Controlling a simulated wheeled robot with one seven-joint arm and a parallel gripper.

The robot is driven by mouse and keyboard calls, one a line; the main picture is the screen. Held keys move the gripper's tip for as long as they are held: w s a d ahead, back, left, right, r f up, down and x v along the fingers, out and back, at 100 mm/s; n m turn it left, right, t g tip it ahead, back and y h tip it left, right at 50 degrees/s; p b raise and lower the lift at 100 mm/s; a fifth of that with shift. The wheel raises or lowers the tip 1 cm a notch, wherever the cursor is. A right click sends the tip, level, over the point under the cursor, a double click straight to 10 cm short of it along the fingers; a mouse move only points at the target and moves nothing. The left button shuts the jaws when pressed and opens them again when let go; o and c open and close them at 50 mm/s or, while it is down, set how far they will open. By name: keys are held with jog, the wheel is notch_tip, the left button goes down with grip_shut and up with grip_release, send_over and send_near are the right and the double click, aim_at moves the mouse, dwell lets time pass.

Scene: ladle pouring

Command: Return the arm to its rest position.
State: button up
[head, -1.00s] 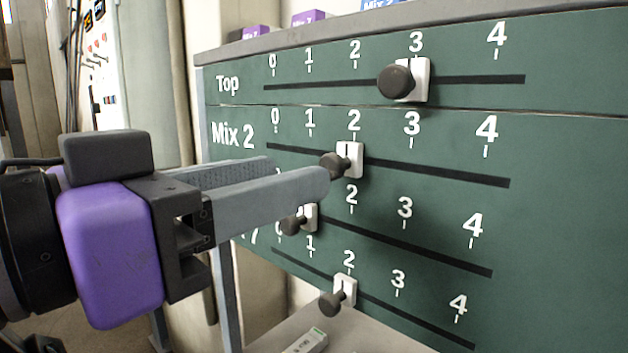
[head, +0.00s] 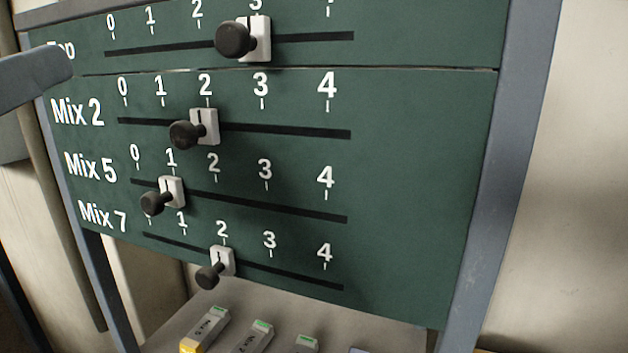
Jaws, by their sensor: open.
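In the head view only a grey finger end of my gripper (head: 40,76) shows at the left edge, beside the upper left of the green panel (head: 420,150). The rest of the gripper is out of frame. It is open and I see nothing held in it. The finger is apart from every slider knob. The Top slider (head: 236,40) stands at about 3. The Mix 2 slider (head: 188,133) stands at 2. The Mix 5 slider (head: 158,200) stands at 1. The Mix 7 slider (head: 212,273) stands at 2.
A grey metal frame (head: 505,190) borders the panel on the right. Below it, a pale shelf (head: 375,325) carries several small labelled blocks, one marked Mix 5 (head: 205,328). A pale wall (head: 575,150) fills the right side.

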notch_tip(320, 180, down, 16)
jog(key=w+a+r+n+g+y, duration=0.1)
jog(key=w+a+n+y, duration=0.15)
jog(key=n+y, duration=0.75)
jog(key=s+d+f+n+g+y, duration=0.1)
jog(key=d+f+y, duration=0.1)
jog(key=d+f, duration=0.45)
jog(key=d+f+g+y, duration=0.1)
jog(key=d+f, duration=0.3)
jog(key=f, duration=0.5)
jog(key=s+d+f+m+h, duration=0.25)
jog(key=s+d+f, duration=0.3)
jog(key=d, duration=0.45)
jog(key=s+d+f+m+h, duration=0.2)
jog(key=s+d+f+m, duration=0.15)
jog(key=d+f, duration=0.5)
jog(key=s+d+f+m+g+h, duration=0.1)
jog(key=s+d+f+m+h, duration=0.1)
jog(key=s+d, duration=0.5)
jog(key=s+d+f+m+g+h, duration=0.2)
jog(key=s+d+f+m+h, duration=0.1)
jog(key=s+d, duration=0.4)
jog(key=f+h, duration=0.1)
jog(key=h, duration=0.1)
jog(key=shift+s+d+f+m+g+h, duration=0.15)
jog(key=shift+s+d+m+g+h, duration=0.05)
jog(key=shift+s+m+g+h, duration=0.15)
